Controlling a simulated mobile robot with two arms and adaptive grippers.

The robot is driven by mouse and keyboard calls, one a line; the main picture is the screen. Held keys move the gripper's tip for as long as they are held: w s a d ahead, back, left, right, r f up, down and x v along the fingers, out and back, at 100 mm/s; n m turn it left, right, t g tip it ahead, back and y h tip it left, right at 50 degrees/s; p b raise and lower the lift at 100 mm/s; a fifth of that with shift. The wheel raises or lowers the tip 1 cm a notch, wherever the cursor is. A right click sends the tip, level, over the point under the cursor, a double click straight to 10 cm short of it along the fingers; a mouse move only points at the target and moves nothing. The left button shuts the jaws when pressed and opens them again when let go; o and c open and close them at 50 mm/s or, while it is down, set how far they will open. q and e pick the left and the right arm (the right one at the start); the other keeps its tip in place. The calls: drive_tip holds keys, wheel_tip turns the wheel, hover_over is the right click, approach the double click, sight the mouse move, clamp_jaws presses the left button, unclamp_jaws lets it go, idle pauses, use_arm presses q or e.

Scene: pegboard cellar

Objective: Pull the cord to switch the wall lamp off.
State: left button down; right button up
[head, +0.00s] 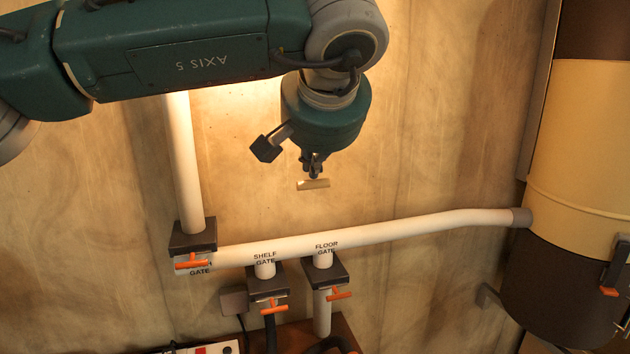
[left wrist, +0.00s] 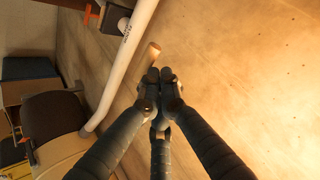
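My left gripper (head: 315,168) hangs in front of the wooden wall, pointing down. A short pale wooden pull handle (head: 313,184) shows at its fingertips, lying crosswise in the head view. In the left wrist view, the fingers (left wrist: 160,76) are closed together and the handle (left wrist: 153,50) sticks out just beyond the tips. The fingers look shut on it. The cord itself cannot be made out. The lamp is hidden, but warm light falls on the wall around my left arm. My right gripper is not in view.
A white pipe (head: 400,231) runs across the wall below the gripper, with dark gate boxes (head: 324,268) and orange handles (head: 340,295). A large cream and brown drum (head: 580,150) stands at the right. The wall between gripper and drum is clear.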

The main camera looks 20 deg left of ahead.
sight(314, 183)
use_arm(q)
drive_tip(key=shift+r+p, duration=1.35)
drive_tip(key=shift+p, duration=0.05)
drive_tip(key=shift+r, duration=0.1)
wheel_tip(314, 183, up, 6)
drive_tip(key=p, duration=0.6)
